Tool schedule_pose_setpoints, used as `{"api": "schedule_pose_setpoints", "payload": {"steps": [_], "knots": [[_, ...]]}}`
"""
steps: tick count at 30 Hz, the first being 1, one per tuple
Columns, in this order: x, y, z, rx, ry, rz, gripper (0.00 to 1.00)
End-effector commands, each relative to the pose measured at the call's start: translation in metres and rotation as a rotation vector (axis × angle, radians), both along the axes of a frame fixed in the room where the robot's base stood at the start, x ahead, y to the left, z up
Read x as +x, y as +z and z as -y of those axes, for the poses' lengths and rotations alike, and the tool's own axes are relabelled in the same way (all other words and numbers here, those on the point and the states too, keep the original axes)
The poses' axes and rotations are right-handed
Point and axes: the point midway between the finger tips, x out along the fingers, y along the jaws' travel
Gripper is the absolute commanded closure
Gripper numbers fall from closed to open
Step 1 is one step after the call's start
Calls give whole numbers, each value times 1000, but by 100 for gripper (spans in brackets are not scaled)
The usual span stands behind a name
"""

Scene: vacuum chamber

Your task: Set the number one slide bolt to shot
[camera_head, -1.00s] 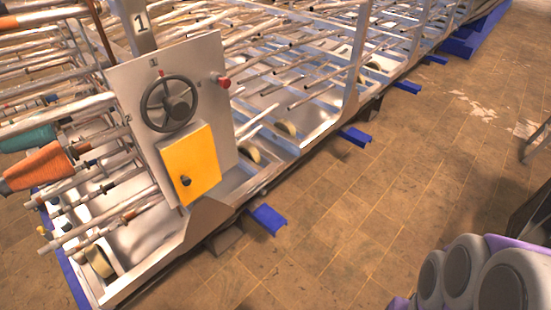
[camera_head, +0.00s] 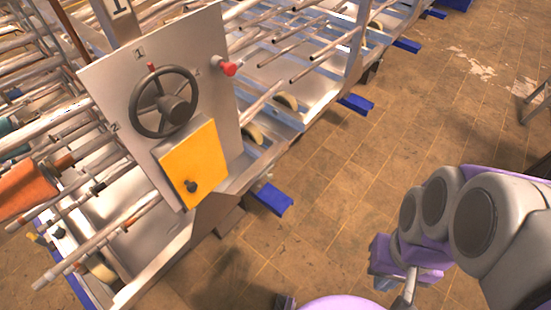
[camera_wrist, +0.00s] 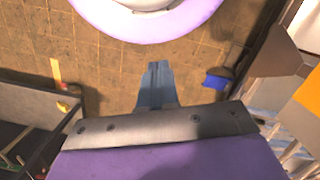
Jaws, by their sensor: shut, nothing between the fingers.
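I cannot tell for sure which part is the slide bolt. My gripper (camera_wrist: 157,68) is shut and empty over the floor in the wrist view, apart from the panel. Part of the yellow box (camera_wrist: 309,95) shows there at the right edge.
Metal racks with many rods (camera_head: 300,45) run behind the panel. Blue floor feet (camera_head: 271,199) stick out along the frame's base. The tiled floor (camera_head: 330,185) to the right is open. A dark open-topped unit (camera_wrist: 30,105) stands at the left in the wrist view.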

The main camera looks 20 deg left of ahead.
Motion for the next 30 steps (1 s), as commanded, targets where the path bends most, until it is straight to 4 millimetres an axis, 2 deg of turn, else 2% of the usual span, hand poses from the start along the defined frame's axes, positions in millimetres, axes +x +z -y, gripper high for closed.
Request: {"api": "schedule_pose_setpoints", "payload": {"steps": [2, 5, 13, 18, 21, 27, 30], "knots": [[15, -6, -3, 3, 41, 15, 100], [47, -18, -6, 14, 120, 63, 100], [161, -70, -37, 54, 411, 254, 100], [223, -109, -76, 69, 591, 378, 100], [254, -135, -101, 77, 691, 448, 100], [304, -188, -150, 85, 880, 599, 100], [323, -215, -172, 85, 965, 676, 100]]}}
